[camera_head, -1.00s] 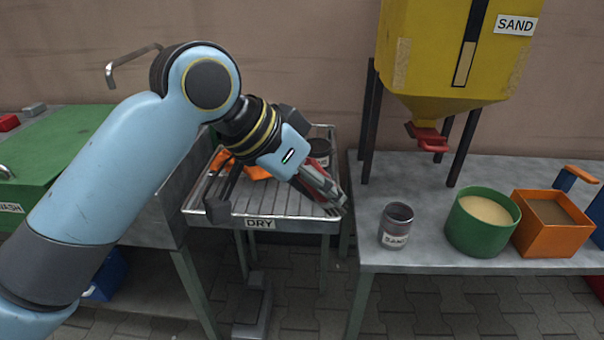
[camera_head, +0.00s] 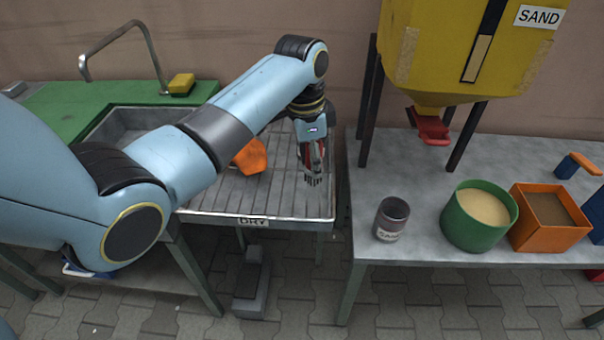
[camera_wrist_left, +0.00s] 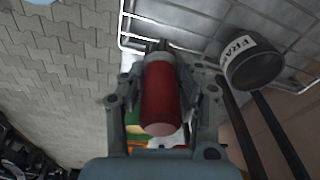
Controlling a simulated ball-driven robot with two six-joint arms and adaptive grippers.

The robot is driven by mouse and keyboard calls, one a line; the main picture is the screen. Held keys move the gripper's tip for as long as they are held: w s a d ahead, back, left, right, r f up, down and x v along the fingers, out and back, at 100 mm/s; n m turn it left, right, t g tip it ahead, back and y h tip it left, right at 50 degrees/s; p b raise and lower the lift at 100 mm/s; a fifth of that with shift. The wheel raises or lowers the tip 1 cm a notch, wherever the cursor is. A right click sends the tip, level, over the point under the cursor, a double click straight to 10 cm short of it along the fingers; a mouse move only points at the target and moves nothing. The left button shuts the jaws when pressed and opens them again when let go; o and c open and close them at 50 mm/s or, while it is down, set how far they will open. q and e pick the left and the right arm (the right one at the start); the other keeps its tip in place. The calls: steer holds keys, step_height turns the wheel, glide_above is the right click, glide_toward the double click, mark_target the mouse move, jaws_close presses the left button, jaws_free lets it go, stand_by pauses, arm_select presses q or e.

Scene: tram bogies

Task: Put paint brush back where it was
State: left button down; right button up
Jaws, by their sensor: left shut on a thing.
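My left gripper (camera_head: 313,178) points down over the right part of the metal rack labelled DRY (camera_head: 215,207). In the left wrist view it (camera_wrist_left: 165,75) is shut on a red, round-ended cylinder (camera_wrist_left: 160,97), which looks like the paint brush's handle. Its far end is dark and its bristles cannot be made out. In the head view my fingers mostly hide it, with only a little red showing. A dark pot with a white label (camera_wrist_left: 252,65) stands close beside the gripper in the left wrist view. My right gripper is not in view.
An orange item (camera_head: 250,157) lies on the rack, partly behind my left arm. Right of a gap stands a grey bench with a dark can labelled SAND (camera_head: 391,218), a green tub (camera_head: 478,228), an orange box (camera_head: 548,228) and a yellow hopper (camera_head: 445,50). A green sink is left.

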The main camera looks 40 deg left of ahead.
arm_select(q)
steer(key=shift+a+f, duration=0.35)
steer(key=shift+a, duration=0.25)
steer(key=shift+a+f, duration=0.35)
steer(key=shift+a, duration=0.25)
steer(key=shift+a+f, duration=0.15)
steer(key=shift+f, duration=0.05)
step_height(320, 180, down, 4)
steer(key=shift+r, duration=0.1)
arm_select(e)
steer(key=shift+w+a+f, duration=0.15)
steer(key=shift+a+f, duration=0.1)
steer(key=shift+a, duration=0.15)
arm_select(q)
steer(key=c, duration=0.9)
jaws_free()
steer(key=shift+c, duration=0.2)
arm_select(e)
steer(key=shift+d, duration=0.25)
arm_select(q)
step_height(320, 180, up, 12)
steer(key=s+a, duration=0.1)
steer(key=shift+p, duration=0.35)
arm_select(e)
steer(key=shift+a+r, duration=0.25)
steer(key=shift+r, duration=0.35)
